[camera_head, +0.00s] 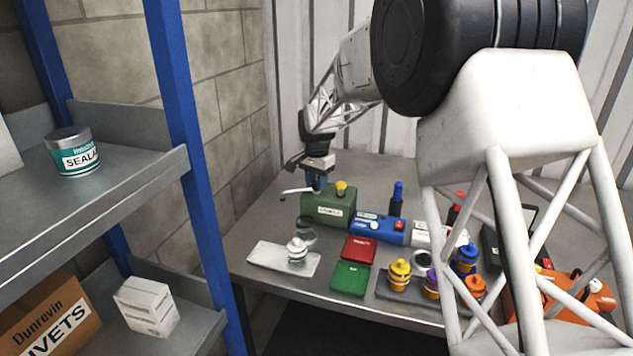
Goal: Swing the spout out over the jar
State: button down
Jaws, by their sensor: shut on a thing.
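The spout (297,191) is a thin pale tube that reaches left from the top of the green box (328,211) on the bench. My gripper (317,184) points down over the left part of the box and is shut on the spout's base end, though the jaws are small and partly hidden.
A white tray (265,259) holds a white-topped container (297,250). Red (359,249) and green (350,278) cases lie in front. A blue box (378,229), a dark blue bottle (396,199) and several coloured-cap bottles stand to the right. The bench's back left is clear.

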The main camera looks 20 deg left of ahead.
jog(key=n, duration=0.6)
jog(key=shift+n, duration=0.3)
jog(key=n, duration=0.5)
jog(key=shift+n, duration=0.4)
jog(key=c, duration=0.8)
grip_release()
jog(key=shift+r, duration=3.85)
